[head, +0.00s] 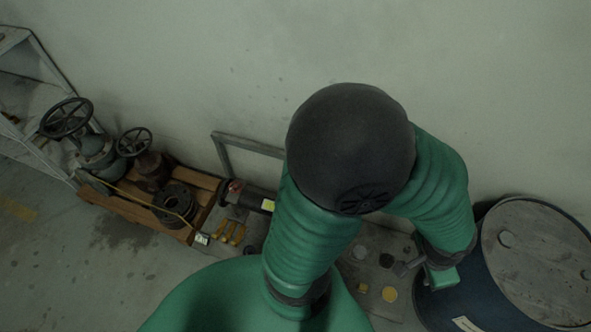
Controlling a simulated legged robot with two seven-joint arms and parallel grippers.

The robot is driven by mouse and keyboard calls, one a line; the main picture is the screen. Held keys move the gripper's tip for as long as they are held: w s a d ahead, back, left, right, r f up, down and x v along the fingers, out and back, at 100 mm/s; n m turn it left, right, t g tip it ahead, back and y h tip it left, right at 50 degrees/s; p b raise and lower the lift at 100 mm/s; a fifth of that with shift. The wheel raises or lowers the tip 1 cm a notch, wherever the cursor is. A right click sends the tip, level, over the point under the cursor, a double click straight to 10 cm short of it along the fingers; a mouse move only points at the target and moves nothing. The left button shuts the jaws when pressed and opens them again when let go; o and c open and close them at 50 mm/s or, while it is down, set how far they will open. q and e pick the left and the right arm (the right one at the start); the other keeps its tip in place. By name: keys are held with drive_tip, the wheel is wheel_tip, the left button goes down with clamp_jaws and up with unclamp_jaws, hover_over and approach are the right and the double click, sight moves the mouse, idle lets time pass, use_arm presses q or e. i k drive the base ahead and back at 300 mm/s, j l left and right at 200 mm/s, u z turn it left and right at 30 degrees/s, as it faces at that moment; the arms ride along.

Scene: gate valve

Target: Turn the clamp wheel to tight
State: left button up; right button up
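Two dark spoked handwheels stand at the left in the head view. The larger handwheel (66,117) tops a grey-green valve (98,152), and the smaller handwheel (134,142) tops a rusty brown valve (152,166). I cannot tell whether either is the clamp wheel. A green arm of mine with a large dark joint fills the middle and hides much behind it. Its far end bends down at the right, where part of what seems my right gripper (410,268) shows beside the barrel. Its fingers are not clear. My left gripper is not in view. Neither handwheel is touched.
A wooden pallet (122,206) holds the valves and a dark flange (176,202). Yellow-handled tools (231,233) lie to its right. A blue barrel (447,300) with a grey lid stands at the right. A metal shelf (38,70) is at far left. Floor is open at lower left.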

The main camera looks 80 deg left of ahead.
sight(235, 187)
drive_tip(key=k+u, duration=0.1)
drive_tip(key=u, duration=0.35)
drive_tip(key=k+j+u, duration=0.1)
drive_tip(key=u, duration=0.35)
drive_tip(key=j+u, duration=0.1)
drive_tip(key=u, duration=0.3)
drive_tip(key=k+j+u, duration=0.1)
drive_tip(key=u, duration=1.7)
drive_tip(key=i+j, duration=0.15)
drive_tip(key=j, duration=0.2)
drive_tip(key=i+j, duration=0.2)
drive_tip(key=i+j+z, duration=0.1)
drive_tip(key=j, duration=0.35)
drive_tip(key=i+j, duration=0.2)
drive_tip(key=j, duration=0.15)
drive_tip(key=i+j, duration=0.15)
drive_tip(key=j, duration=0.2)
drive_tip(key=z, duration=0.05)
